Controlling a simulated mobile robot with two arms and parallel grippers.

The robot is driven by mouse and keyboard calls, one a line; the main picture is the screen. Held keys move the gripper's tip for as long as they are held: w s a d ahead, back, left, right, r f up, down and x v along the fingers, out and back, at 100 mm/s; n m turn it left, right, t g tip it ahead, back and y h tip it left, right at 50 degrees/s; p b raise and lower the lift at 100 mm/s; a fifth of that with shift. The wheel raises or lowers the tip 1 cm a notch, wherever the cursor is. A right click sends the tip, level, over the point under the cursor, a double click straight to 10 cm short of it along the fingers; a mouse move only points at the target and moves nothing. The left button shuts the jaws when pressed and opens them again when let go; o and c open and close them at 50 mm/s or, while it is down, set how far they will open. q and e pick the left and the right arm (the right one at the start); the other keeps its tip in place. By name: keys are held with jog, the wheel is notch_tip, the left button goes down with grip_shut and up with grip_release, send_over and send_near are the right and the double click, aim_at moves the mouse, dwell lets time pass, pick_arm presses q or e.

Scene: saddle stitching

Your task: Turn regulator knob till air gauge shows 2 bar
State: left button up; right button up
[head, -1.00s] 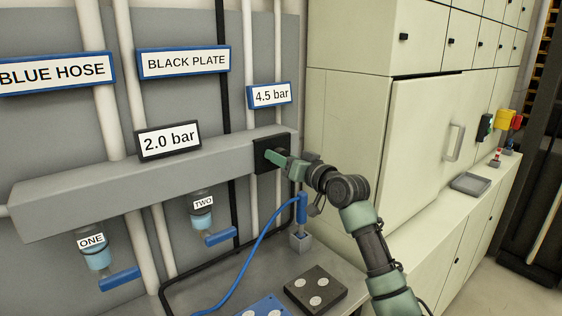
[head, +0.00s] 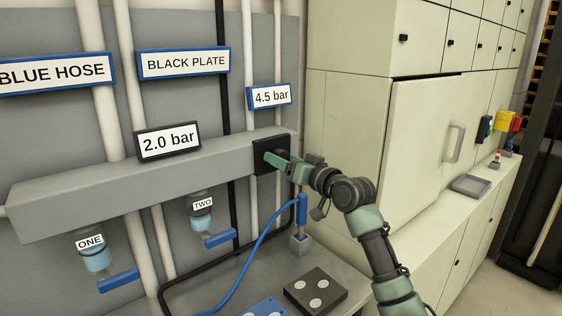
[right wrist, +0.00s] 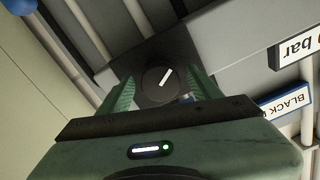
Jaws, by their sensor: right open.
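The regulator knob (right wrist: 159,85) is round and black with a white pointer line, seen in the right wrist view on a dark square plate (right wrist: 178,45). In the head view this plate (head: 284,147) is at the right end of the grey beam, and my gripper hides the knob. A black-framed display (head: 168,141) on the beam reads 2.0 bar. A blue-framed sign (head: 270,96) above it reads 4.5 bar. My right gripper (head: 274,160) is open at the plate. In the right wrist view its fingers (right wrist: 162,88) stand on either side of the knob, apart from it. My left gripper is out of view.
A blue hose (head: 247,253) and a dark block (head: 315,289) are on the bench below. Pale cabinets (head: 347,150) stand close on the right.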

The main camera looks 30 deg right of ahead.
jog(key=s+b, duration=0.1)
jog(key=s, duration=0.5)
jog(key=shift+s+d+b, duration=0.25)
jog(key=shift+b, duration=0.15)
